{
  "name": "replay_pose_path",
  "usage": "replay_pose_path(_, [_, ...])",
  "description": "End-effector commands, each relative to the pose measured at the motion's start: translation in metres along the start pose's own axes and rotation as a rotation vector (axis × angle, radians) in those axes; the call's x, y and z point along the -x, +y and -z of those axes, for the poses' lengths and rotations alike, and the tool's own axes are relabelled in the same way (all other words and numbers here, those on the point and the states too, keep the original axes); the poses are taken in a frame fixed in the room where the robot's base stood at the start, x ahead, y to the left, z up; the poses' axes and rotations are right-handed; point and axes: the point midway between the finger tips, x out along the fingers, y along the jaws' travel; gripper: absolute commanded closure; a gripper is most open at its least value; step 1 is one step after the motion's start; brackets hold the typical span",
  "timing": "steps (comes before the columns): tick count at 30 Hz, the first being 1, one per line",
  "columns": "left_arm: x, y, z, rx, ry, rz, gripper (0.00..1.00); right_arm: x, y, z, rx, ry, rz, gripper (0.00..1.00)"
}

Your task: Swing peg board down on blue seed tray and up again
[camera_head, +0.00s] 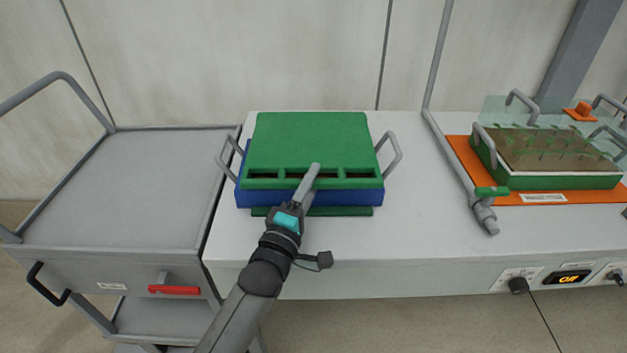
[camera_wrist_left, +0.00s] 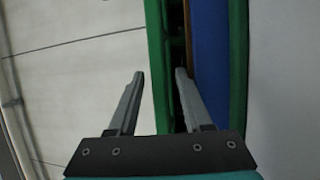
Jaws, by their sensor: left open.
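The green peg board (camera_head: 310,138) lies flat over the blue seed tray (camera_head: 262,197) on the white bench. Its front edge has a row of slots. Any pegs beneath are hidden. Grey loop handles (camera_head: 389,150) stick out at the tray's sides. My left gripper (camera_head: 312,172) is at the board's front edge, near the middle slots. In the wrist view the left gripper (camera_wrist_left: 160,74) is open. The board's green front rail (camera_wrist_left: 156,60) shows between its fingers, with the right finger over the slot side. Contact cannot be told. My right gripper is not in view.
At right, a green planted tray (camera_head: 560,180) sits on an orange mat (camera_head: 470,165), beside a grey pipe with a green valve (camera_head: 491,191). Bench between is clear.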

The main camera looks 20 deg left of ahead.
Motion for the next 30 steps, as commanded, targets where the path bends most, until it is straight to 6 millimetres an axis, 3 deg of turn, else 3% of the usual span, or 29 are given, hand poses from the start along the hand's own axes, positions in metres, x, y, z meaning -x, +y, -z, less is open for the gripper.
replay_pose_path(2, [0.0001, -0.0001, 0.0001, 0.000, 0.000, 0.000, 0.53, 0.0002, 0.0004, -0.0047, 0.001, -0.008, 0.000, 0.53])
replay_pose_path(15, [0.0000, 0.0000, -0.0001, 0.000, 0.000, 0.000, 1.00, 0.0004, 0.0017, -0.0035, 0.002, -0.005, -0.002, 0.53])
replay_pose_path(30, [-0.0002, 0.0002, -0.0001, 0.000, 0.000, -0.001, 1.00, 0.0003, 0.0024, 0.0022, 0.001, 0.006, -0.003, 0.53])
